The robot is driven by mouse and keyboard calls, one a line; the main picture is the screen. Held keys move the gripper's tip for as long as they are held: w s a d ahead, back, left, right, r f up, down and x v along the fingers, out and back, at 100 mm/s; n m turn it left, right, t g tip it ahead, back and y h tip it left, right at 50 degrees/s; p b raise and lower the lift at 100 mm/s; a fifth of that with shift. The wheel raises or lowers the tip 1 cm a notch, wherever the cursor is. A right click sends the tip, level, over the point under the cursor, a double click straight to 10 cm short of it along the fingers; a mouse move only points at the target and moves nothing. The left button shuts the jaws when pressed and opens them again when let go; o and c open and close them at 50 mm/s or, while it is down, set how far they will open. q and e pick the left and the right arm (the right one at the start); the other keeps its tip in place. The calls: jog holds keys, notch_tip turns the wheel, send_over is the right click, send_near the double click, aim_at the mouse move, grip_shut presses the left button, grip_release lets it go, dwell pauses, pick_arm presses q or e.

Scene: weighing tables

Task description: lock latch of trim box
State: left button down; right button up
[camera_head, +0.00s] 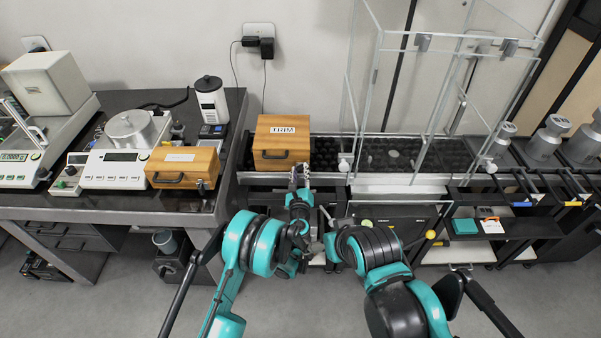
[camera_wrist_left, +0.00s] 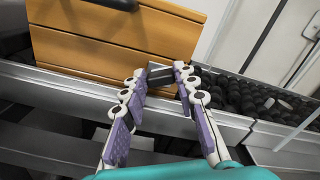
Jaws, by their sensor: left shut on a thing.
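The wooden trim box (camera_head: 275,152), with a TRIM label on its lid, stands closed at the near left end of the conveyor. The left wrist view shows its slatted front (camera_wrist_left: 95,50), tilted in the picture. My left gripper (camera_head: 300,170) is at the box's lower right front corner. In the left wrist view its purple-padded fingers (camera_wrist_left: 160,75) are shut on a small dark grey latch (camera_wrist_left: 160,72) at the box's edge. Whether the latch is locked cannot be told. My right gripper (camera_head: 328,243) is low beside the left arm, and its fingers are unclear.
Another wooden box (camera_head: 165,180) sits on the dark table beside a white balance (camera_head: 118,168). A clear glass enclosure (camera_head: 415,110) stands over the conveyor (camera_head: 335,183), right of the trim box. Shelves (camera_head: 505,227) stand at the right.

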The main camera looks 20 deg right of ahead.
pick_arm(q)
jog(key=n, duration=0.6)
jog(key=shift+a+f+n, duration=0.15)
jog(key=shift+n, duration=0.15)
jog(key=n, duration=0.5)
jog(key=shift+f+n, duration=0.1)
jog(key=shift+n, duration=0.2)
jog(key=c, duration=1.2)
grip_release()
jog(key=shift+o, duration=0.2)
notch_tip(320, 180, up, 10)
jog(key=shift+w, duration=0.1)
